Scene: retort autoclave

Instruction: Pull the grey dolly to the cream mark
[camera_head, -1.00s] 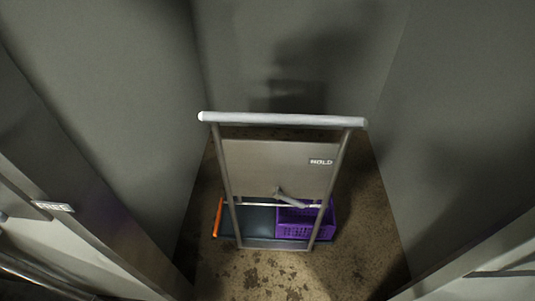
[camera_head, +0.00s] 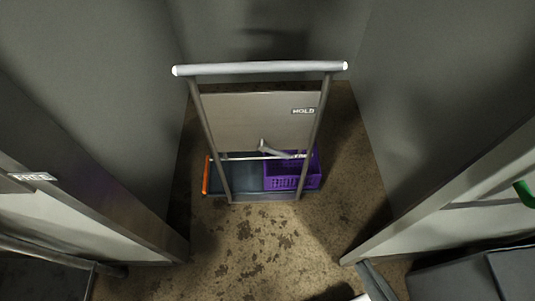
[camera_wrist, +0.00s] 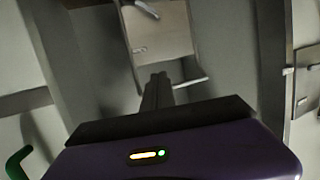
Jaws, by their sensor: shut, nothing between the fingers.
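The grey dolly (camera_head: 250,121) stands upright in the narrow bay in the head view. It has a pale horizontal handle bar (camera_head: 260,69), a panel with a "HOLD" label (camera_head: 303,111) and a small lever (camera_head: 278,150). A purple crate (camera_head: 292,172) sits on the right of its dark deck (camera_head: 235,178). In the wrist view, which looks upside down, the dolly's panel (camera_wrist: 160,28) shows beyond my gripper (camera_wrist: 157,78). My gripper is shut and empty, apparently short of the handle bar; contact is not clear. I cannot make out a cream mark.
Grey walls (camera_head: 100,70) close in the bay on both sides. Light frame edges flank its opening, the left one with a "FREE" label (camera_head: 33,176). A green curved part (camera_head: 524,193) is at the right. Mottled floor (camera_head: 260,240) in front of the dolly is clear.

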